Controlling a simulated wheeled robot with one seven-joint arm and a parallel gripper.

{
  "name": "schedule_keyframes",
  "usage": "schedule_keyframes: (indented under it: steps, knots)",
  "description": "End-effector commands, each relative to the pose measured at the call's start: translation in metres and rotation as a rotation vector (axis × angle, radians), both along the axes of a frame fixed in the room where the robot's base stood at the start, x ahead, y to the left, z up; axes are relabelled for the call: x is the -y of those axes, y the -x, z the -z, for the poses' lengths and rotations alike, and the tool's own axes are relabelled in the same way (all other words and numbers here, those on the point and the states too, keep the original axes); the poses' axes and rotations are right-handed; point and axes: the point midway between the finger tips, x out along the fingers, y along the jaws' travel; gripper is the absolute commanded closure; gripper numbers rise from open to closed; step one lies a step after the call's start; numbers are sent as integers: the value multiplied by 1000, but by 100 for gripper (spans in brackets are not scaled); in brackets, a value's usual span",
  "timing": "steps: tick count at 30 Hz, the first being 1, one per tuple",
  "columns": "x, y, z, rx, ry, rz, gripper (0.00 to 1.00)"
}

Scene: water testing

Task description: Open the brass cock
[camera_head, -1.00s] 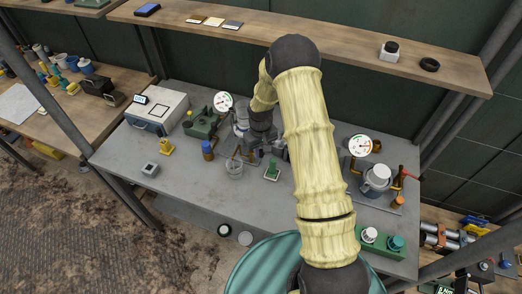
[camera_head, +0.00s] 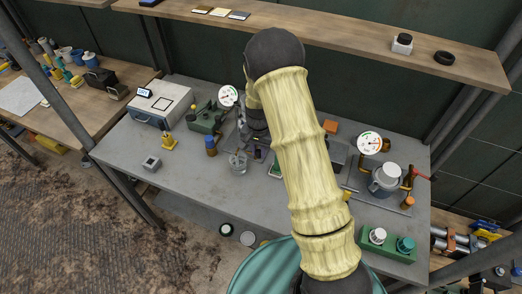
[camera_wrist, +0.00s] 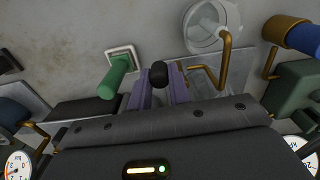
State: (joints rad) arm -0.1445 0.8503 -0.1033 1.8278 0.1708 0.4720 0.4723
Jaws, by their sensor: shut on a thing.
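In the wrist view, my gripper (camera_wrist: 160,90) has its two purple fingers closed around a round black knob (camera_wrist: 159,73). A bent brass tube (camera_wrist: 225,62) starts just right of the fingers and turns up beside a clear round beaker (camera_wrist: 212,22). The knob and tube appear to be parts of the brass cock, but its body is hidden behind the fingers and palm. In the head view, my arm covers most of the cock and gripper. The beaker (camera_head: 238,164) stands on the grey bench just left of my arm.
A green handle on a white square plate (camera_wrist: 118,75) stands close left of my fingers in the wrist view. Another gauge (camera_head: 369,143) and a grey pot (camera_head: 386,180) are right.

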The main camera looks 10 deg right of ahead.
Motion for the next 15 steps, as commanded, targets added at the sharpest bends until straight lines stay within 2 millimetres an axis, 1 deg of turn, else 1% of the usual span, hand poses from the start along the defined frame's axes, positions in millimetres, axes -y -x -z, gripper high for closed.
schedule_keyframes:
  steps: [6, 15]
  knots:
    - [-3, 0, 0, 0, 0, 69, 100]
    - [-4, 0, 0, -1, -1, 85, 100]
